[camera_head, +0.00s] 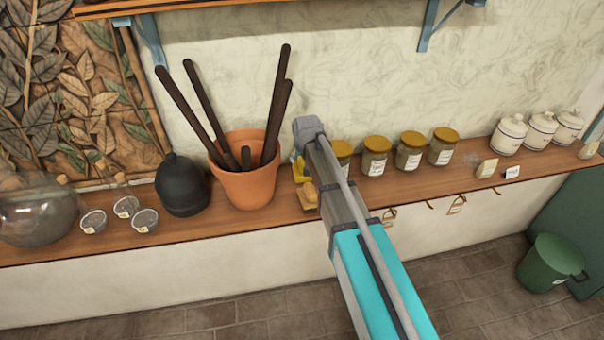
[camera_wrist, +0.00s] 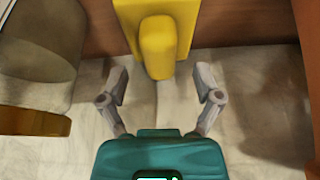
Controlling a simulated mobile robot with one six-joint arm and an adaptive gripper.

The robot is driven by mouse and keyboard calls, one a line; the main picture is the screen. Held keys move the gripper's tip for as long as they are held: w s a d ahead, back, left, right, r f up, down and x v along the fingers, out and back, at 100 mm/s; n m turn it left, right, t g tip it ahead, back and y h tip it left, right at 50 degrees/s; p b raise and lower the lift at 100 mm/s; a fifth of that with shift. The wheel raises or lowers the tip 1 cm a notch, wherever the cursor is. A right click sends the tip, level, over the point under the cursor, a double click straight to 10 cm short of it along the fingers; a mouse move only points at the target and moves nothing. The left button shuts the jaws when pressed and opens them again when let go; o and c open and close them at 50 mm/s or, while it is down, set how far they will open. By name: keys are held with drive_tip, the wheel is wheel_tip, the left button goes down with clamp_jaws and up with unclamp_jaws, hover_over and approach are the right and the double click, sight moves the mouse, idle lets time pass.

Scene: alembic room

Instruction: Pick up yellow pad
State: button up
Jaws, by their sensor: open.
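The yellow pad (camera_wrist: 155,48) is at the top centre of the wrist view, a flat yellow block with a rounded yellow grip standing out from it. My gripper (camera_wrist: 162,72) is open, with one finger on each side below the grip. The grip's near end reaches the gap between the fingertips, and neither finger visibly touches it. In the head view, the yellow pad (camera_head: 308,192) shows only partly on the wooden shelf, beside the terracotta pot. My arm hides the rest of it and most of my gripper there.
The terracotta pot (camera_head: 244,178) with several dark rods stands close left of the pad. Several gold-lidded jars (camera_head: 375,158) stand to its right. The wooden shelf (camera_head: 270,220) runs along the wall (camera_head: 370,70). A black flask (camera_head: 182,187) and glass vessel (camera_head: 38,215) are farther left.

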drive_tip(key=shift+b+x, duration=0.8)
drive_tip(key=shift+x, duration=0.45)
clamp_jaws()
